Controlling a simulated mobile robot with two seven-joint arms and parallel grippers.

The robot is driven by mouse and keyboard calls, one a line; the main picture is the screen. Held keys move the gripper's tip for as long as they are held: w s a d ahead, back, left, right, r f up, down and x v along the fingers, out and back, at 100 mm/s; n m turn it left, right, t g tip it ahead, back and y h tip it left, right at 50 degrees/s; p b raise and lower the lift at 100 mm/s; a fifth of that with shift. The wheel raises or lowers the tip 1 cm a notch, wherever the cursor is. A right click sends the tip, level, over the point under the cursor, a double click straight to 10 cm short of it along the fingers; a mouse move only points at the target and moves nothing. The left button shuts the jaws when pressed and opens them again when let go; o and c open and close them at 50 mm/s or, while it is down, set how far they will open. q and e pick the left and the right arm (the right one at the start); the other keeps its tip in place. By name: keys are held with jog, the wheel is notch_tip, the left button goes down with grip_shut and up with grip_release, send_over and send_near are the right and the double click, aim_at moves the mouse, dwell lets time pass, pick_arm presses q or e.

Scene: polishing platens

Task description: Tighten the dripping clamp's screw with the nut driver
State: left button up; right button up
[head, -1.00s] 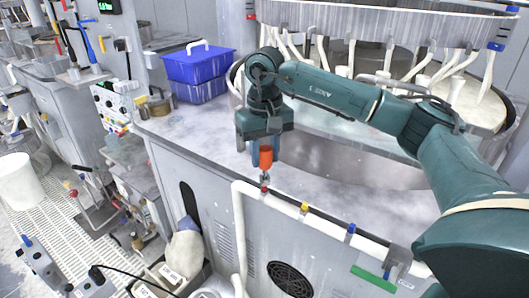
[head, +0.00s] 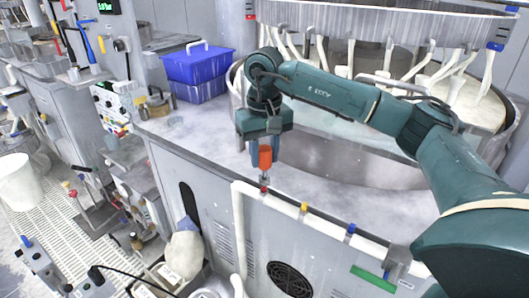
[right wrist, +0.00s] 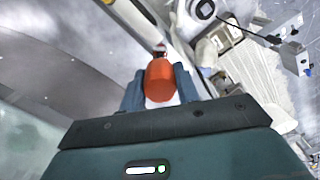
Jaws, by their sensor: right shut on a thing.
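My right gripper (head: 264,150) points down over the front edge of the bench. It is shut on the orange-red handle of the nut driver (head: 266,158), which is upright. The handle also shows between the fingers in the right wrist view (right wrist: 160,82). The driver's lower end is at the red-marked clamp (head: 264,188) on the white pipe (head: 238,222), near its corner. I cannot tell whether its socket sits on the screw. A yellow-marked clamp (head: 304,208) and a blue-marked clamp (head: 350,231) sit farther right along the pipe. No drip is discernible. My left gripper is not in view.
A blue bin (head: 198,66) stands at the back left of the bench. The large round polishing machine (head: 345,165) fills the space behind my right arm. A green strip (head: 372,277) is on the front panel at the right. The bench top left of the gripper is mostly clear.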

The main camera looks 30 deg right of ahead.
jog(key=shift+f+b, duration=0.3)
jog(key=shift+f, duration=0.15)
jog(key=shift+r+p, duration=0.3)
jog(key=shift+r, duration=0.1)
jog(key=shift+a, duration=0.15)
dwell(0.4)
jog(key=shift+f, duration=0.25)
dwell(1.0)
jog(key=shift+r, duration=0.15)
jog(key=shift+r, duration=0.15)
dwell(0.5)
